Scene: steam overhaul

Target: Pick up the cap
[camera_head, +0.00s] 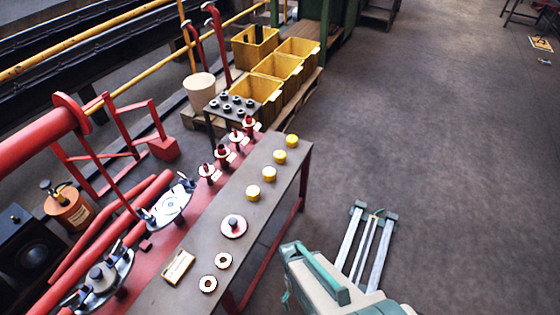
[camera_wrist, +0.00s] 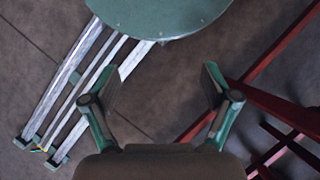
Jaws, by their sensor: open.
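Several yellow caps stand in a row along the right side of the grey bench top (camera_head: 205,250) in the head view. The nearest yellow cap (camera_head: 253,192) is followed toward the back by a second yellow cap (camera_head: 269,173), a third yellow cap (camera_head: 279,156) and a far yellow cap (camera_head: 293,140). My gripper (camera_wrist: 163,72) is open and empty in the wrist view, over bare floor beside the bench's red legs. No cap shows in the wrist view. In the head view my arm is at the bottom right, apart from the caps; its fingers are not clear there.
A flanged disc (camera_head: 233,227), two rings (camera_head: 223,261) and a small tan block (camera_head: 178,267) lie on the near bench. Red-and-white spindle parts (camera_head: 222,153) stand left of the caps. Yellow bins (camera_head: 277,68) are behind. Floor right of the bench is mostly clear.

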